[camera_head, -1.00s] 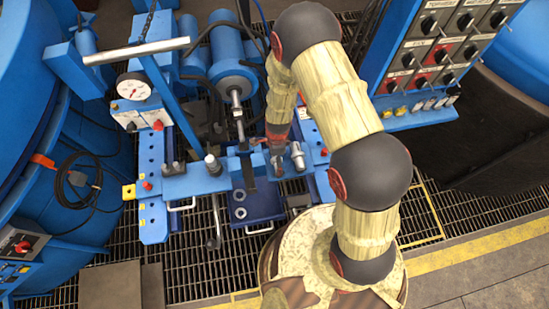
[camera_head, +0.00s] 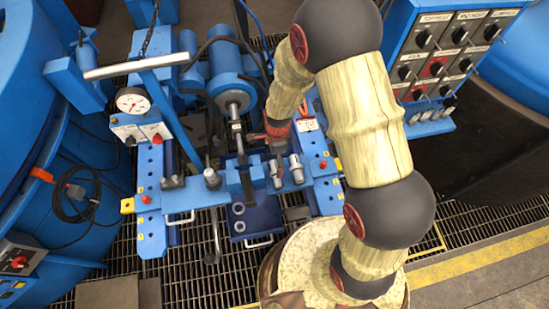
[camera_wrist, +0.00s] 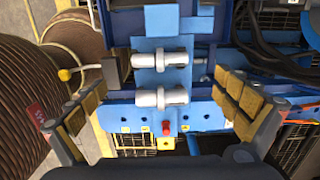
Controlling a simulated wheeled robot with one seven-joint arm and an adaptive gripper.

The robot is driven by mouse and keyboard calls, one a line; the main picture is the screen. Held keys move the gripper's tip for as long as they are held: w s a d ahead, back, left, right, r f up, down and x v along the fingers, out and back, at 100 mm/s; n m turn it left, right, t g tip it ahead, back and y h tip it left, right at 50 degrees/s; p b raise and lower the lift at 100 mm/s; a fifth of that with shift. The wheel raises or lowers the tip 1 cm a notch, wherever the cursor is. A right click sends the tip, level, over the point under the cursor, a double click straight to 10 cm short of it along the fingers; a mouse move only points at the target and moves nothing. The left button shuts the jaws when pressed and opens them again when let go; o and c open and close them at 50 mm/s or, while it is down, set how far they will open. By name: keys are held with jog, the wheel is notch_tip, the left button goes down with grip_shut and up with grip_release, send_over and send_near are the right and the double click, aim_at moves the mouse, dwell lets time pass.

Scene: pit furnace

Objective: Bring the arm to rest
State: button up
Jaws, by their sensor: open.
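My gripper (camera_head: 277,168) hangs over the blue crossbar of the machine in the head view, its fingers small and partly merged with the metal parts there. In the wrist view my gripper (camera_wrist: 163,108) is open, with yellow-padded fingers spread at left and right. Nothing is held between them. Two silver cylindrical fittings (camera_wrist: 163,60) lie side by side on a blue plate between and beyond the fingers. One fitting (camera_head: 296,167) also shows just right of my gripper in the head view. My arm is bent, arching up and then down to the machine.
A blue control panel (camera_head: 462,55) with dark knobs stands at the right, close to my arm. A pressure gauge (camera_head: 132,100) and a grey bar handle (camera_head: 136,64) stand at the left. A large blue drum (camera_head: 40,60) fills the left edge. Floor grating (camera_head: 190,270) is open in front.

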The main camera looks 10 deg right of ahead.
dwell(0.4)
jog(key=s+d+r+n+g, duration=0.1)
jog(key=s+r+n+g, duration=0.15)
jog(key=s+n, duration=0.55)
jog(key=s+d+r+n+t, duration=0.2)
jog(key=r+n, duration=0.1)
jog(key=r, duration=0.9)
jog(key=s+d+r+n+t, duration=0.3)
jog(key=r, duration=1)
jog(key=s+d+r+n+t, duration=0.2)
jog(key=r+n+t, duration=0.1)
jog(key=r, duration=0.9)
jog(key=shift+s+d+r+n, duration=0.25)
jog(key=shift+s+d+n, duration=0.1)
jog(key=shift+n, duration=0.15)
